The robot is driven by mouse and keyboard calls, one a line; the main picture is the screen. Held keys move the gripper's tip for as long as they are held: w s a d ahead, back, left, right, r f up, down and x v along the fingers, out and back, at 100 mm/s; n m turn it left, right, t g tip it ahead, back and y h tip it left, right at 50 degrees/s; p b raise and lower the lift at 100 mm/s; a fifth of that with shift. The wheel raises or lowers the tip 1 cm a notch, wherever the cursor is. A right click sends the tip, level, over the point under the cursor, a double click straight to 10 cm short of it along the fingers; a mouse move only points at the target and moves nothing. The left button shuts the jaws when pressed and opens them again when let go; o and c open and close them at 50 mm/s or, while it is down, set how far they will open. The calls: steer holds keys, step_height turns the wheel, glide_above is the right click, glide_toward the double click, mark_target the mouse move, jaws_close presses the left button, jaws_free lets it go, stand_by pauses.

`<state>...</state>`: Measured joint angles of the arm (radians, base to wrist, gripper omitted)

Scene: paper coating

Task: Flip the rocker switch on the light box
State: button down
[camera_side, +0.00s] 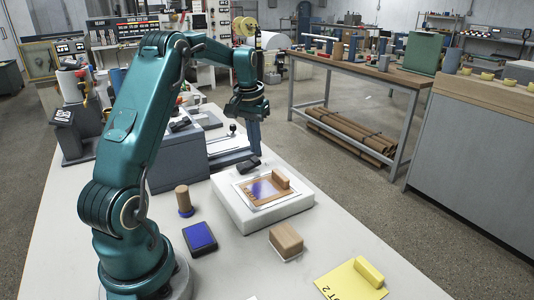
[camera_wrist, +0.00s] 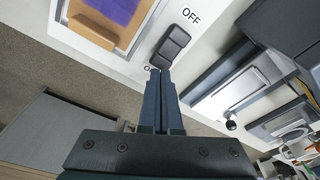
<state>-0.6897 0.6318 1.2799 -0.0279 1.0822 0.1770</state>
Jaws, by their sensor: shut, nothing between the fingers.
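The light box (camera_side: 235,205) is a white slab on the pale table. Its black rocker switch (camera_side: 250,164) sits at the back edge of its top. In the wrist view the switch (camera_wrist: 171,45) lies between an "OFF" label and a second label, partly hidden, that starts with "O". My gripper (camera_side: 256,148) points down just above the switch, with its fingers shut and empty. In the wrist view the fingertips (camera_wrist: 160,73) are at the end of the switch away from "OFF". I cannot tell whether they touch it or which way the rocker is tilted.
A framed sheet with a purple patch (camera_side: 262,188) and a wooden block (camera_side: 280,177) lie on the light box. A blue ink pad (camera_side: 200,238), a wooden stamp (camera_side: 183,200), a wooden block (camera_side: 286,241) and a yellow sheet (camera_side: 345,283) are in front. Grey equipment (camera_side: 180,160) stands behind.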

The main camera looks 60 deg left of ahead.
mark_target(255, 159)
steer(key=shift+f, duration=1.2)
stand_by(0.6)
steer(key=shift+r, duration=3.55)
